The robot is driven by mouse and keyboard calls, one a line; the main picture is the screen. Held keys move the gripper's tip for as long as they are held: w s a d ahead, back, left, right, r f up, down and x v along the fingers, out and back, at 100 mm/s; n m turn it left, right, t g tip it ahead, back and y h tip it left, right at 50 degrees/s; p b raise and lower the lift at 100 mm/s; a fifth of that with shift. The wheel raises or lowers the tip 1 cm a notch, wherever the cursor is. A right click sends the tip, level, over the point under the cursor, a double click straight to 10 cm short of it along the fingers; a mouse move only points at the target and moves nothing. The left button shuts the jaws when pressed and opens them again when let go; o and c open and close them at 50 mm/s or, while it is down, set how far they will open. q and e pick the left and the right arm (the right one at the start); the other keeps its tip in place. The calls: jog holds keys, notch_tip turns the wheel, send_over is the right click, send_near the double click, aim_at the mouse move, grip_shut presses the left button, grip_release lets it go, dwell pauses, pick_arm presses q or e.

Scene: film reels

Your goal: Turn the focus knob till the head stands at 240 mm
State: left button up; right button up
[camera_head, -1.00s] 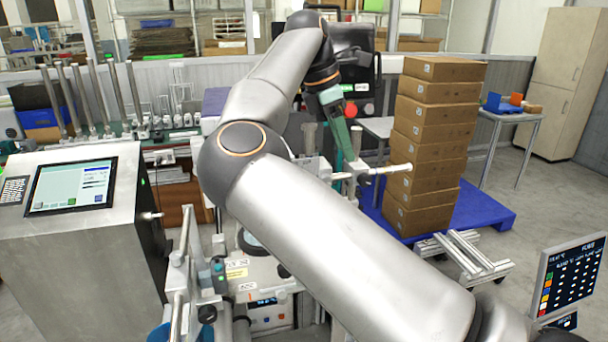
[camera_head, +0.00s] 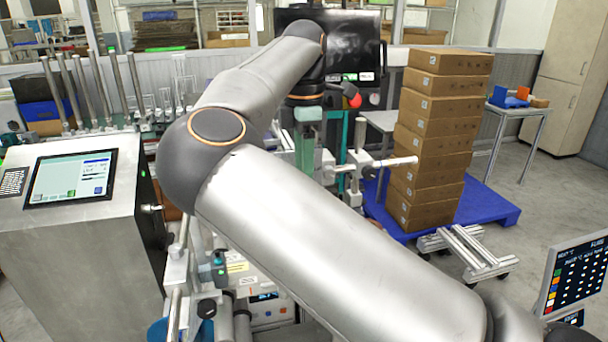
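My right arm comes in from the lower right and spans the middle of the view. Its green end piece (camera_head: 308,114) points down in front of the rig with metal columns; the fingertips are not clear, so I cannot tell whether the gripper is open or shut. A black knob (camera_head: 206,308) sits on the rig at the lower left, apart from the arm. I cannot tell whether it is the focus knob. A small blue display (camera_head: 264,297) below is too small to read. The arm hides much of the rig, and the head is not clearly identifiable. My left gripper is not in view.
A cabinet with a touch screen (camera_head: 70,178) stands at the left. A dark monitor (camera_head: 352,45) and a red knob (camera_head: 351,95) are behind the arm's end. Stacked cartons (camera_head: 440,130) stand on a blue pallet (camera_head: 490,206) at the right. Open floor lies beyond.

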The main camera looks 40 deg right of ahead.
jog(key=shift+f, duration=0.7)
jog(key=shift+f, duration=0.15)
grip_shut()
